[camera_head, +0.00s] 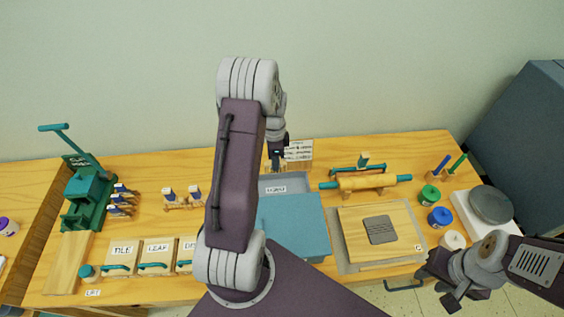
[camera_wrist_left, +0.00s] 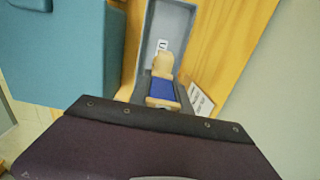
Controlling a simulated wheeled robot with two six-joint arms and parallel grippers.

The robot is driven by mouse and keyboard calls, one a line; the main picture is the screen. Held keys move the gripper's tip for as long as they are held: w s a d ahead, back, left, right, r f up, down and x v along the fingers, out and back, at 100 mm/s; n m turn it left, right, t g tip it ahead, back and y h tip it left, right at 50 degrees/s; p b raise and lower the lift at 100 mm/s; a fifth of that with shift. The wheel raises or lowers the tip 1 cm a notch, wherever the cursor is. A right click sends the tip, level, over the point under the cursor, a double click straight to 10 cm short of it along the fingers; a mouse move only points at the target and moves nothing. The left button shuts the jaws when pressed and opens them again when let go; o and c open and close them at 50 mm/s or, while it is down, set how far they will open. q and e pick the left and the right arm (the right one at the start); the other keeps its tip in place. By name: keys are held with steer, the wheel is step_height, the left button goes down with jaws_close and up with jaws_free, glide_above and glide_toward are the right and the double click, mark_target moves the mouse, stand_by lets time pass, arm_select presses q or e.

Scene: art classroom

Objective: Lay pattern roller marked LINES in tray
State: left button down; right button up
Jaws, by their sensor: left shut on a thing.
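My left gripper (camera_head: 276,158) is low at the back of the table, partly hidden by its own arm in the head view. In the left wrist view the left gripper (camera_wrist_left: 160,100) is shut on a pattern roller (camera_wrist_left: 162,92) with a blue body and pale wooden end. Any marking on the roller cannot be read. A grey tray (camera_head: 298,180) with a white label lies just in front of the gripper. It also shows in the left wrist view (camera_wrist_left: 180,22), beyond the roller. My right gripper (camera_head: 440,287) is apart from everything at the lower right, its fingers spread and empty.
A teal box (camera_head: 298,226) stands in front of the tray. Other rollers rest on a stand (camera_head: 121,203) and a rack (camera_head: 182,203) to the left. A card (camera_head: 299,150) stands behind the tray. A rolling pin (camera_head: 364,182), clay board (camera_head: 355,228) and paint jars (camera_head: 439,217) lie right.

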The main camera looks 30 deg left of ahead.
arm_select(q)
steer(key=shift+s+a+f, duration=0.1)
steer(key=shift+a+f, duration=0.1)
steer(key=shift+f+b, duration=0.25)
steer(key=shift+b, duration=0.1)
step_height(320, 180, down, 11)
steer(key=b, duration=0.8)
steer(key=shift+d+r, duration=0.15)
steer(key=shift+r, duration=0.05)
steer(key=shift+f, duration=0.4)
steer(key=c, duration=1.1)
jaws_free()
